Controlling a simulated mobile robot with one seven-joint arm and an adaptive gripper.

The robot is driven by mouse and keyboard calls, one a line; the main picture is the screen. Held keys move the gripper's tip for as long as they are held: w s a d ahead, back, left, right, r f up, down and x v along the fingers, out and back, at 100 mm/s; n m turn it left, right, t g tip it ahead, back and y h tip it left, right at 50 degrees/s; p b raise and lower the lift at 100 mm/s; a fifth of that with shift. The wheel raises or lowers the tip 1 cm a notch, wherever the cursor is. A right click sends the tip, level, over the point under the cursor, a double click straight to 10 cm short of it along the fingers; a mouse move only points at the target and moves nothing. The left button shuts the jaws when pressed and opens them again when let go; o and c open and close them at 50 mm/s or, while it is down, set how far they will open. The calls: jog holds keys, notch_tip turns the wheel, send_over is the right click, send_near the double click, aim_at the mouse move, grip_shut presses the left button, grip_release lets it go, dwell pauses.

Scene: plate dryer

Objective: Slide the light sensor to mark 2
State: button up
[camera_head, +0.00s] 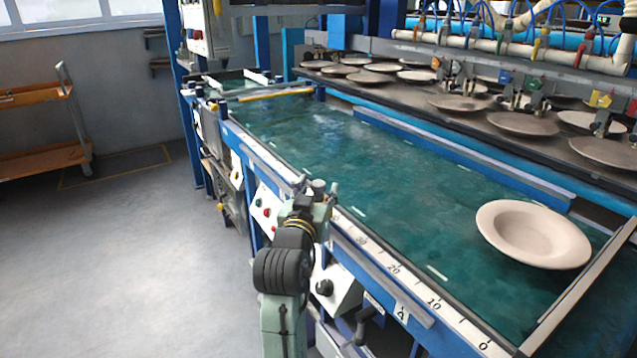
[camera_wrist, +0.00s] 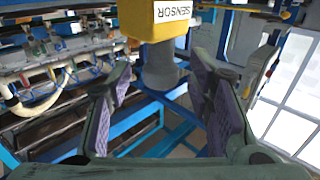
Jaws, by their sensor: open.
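A yellow box labelled SENSOR (camera_wrist: 160,18), its lettering upside down, shows at the top of the wrist view. A grey cylinder (camera_wrist: 160,68) shows just under it, between the fingers in the picture. My gripper (camera_wrist: 160,85) is open, with one purple-padded finger on each side of the cylinder. I see a gap on both sides and no clear contact. In the head view my gripper (camera_head: 317,187) is at the front edge of the long green-topped bench (camera_head: 330,145). I cannot make out the yellow box there. No mark labelled 2 is readable.
A pale plate (camera_head: 533,233) lies at the right end. Several plates stand on the dark rack (camera_head: 420,100) behind. Floor at left is clear before an orange cart (camera_head: 40,130).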

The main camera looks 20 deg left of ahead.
jog(key=shift+w+a, duration=0.15)
jog(key=shift+w, duration=0.75)
jog(key=shift+c, duration=0.2)
grip_shut()
